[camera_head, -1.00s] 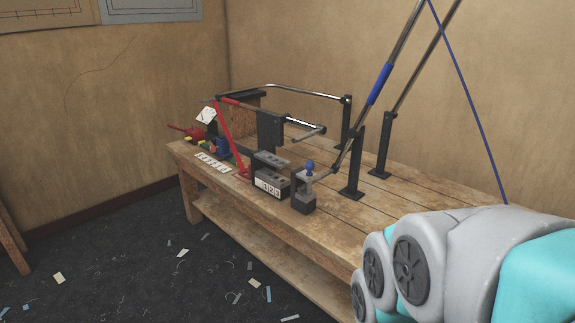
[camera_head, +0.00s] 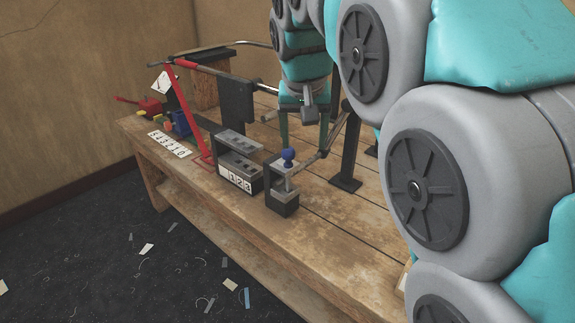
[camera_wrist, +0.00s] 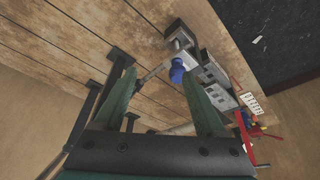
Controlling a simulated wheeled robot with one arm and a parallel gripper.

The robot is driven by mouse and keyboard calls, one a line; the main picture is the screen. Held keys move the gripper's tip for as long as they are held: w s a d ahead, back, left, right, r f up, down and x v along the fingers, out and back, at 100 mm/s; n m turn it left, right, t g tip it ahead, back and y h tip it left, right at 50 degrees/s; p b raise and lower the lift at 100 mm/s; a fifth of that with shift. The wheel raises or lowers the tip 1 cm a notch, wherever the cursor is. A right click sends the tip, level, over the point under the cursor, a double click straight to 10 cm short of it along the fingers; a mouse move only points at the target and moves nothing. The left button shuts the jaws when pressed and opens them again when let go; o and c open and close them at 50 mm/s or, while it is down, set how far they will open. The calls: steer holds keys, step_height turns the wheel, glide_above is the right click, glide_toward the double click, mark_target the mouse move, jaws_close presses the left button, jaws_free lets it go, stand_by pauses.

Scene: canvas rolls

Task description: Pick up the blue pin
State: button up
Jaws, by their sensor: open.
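The blue pin (camera_head: 288,156) has a rounded knob and stands upright in the top of a small grey-and-black block (camera_head: 283,197) near the table's front edge. My gripper (camera_head: 304,138) is open and points down behind the pin and a little to its right. In the wrist view, my gripper's two green fingers (camera_wrist: 159,76) are spread with nothing between them. The pin (camera_wrist: 177,72) shows there beyond the fingertips, near the right finger. How far it is from the fingers is hard to tell.
A block with number tiles (camera_head: 237,165) stands left of the pin. A red lever (camera_head: 190,115) and a strip of tiles (camera_head: 170,145) are farther left. A black post (camera_head: 348,160) and metal rods stand close to my gripper. The wooden table's (camera_head: 325,222) front right is mostly clear.

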mark_target(289, 151)
steer(key=shift+t, duration=0.3)
steer(key=w+a+f, duration=0.1)
steer(key=w+f, duration=0.2)
steer(key=w+a+f+b, duration=0.1)
steer(key=f, duration=0.1)
steer(key=shift+w+a+f, duration=0.1)
steer(key=shift+w+a, duration=0.1)
steer(key=shift+a, duration=0.15)
steer(key=shift+w+f, duration=0.2)
steer(key=shift+f, duration=0.2)
steer(key=shift+c, duration=0.3)
jaws_close()
